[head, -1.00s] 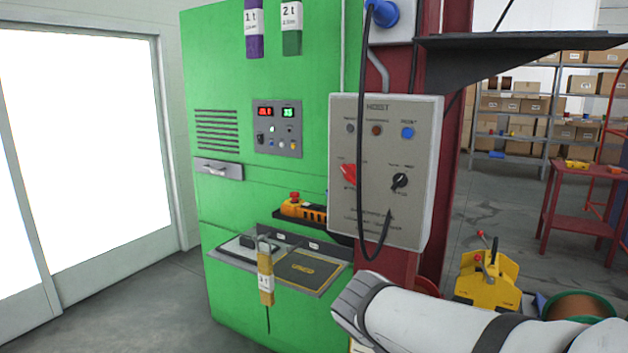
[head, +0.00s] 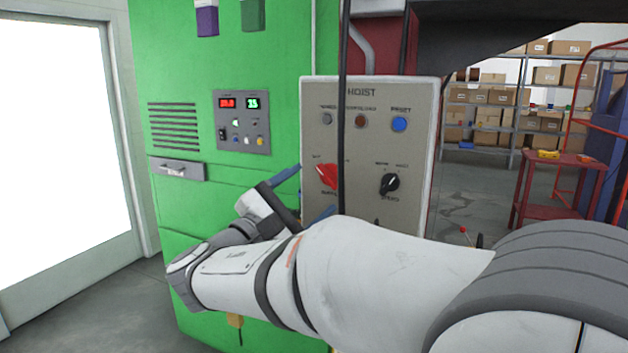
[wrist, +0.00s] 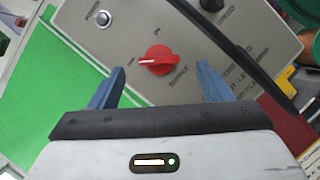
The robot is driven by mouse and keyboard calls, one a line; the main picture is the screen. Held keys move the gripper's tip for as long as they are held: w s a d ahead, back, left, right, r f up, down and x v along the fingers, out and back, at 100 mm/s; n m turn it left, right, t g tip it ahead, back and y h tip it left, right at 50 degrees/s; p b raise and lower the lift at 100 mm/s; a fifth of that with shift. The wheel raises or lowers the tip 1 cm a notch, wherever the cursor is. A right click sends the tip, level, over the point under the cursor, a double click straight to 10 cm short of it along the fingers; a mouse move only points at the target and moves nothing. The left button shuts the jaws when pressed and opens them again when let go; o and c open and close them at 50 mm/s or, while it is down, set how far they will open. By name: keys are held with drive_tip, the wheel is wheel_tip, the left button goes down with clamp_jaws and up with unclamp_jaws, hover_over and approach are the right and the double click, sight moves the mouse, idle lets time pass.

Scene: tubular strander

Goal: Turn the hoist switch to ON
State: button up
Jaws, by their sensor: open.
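The hoist switch is a red rotary knob (head: 326,175) at the lower left of the grey hoist panel (head: 430,110). In the wrist view the red knob (wrist: 155,60) shows near the middle, its white mark pointing left, toward a small label too small to read surely. Another small label sits above the knob there. My gripper (head: 303,195) is in front of the panel's lower left. Its blue fingers are spread and empty. In the wrist view my gripper (wrist: 158,82) has one finger to each side of the knob, with no contact visible.
A black cable (head: 344,100) hangs down the panel between the red knob and a black speed knob (head: 390,184). A blue button (head: 399,124) is above. The green cabinet (head: 180,70) stands left, behind my arm. A red table (head: 555,170) is far right.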

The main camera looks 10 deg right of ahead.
sight(326, 178)
drive_tip(key=shift+x, duration=2.1)
drive_tip(key=shift+w, duration=0.1)
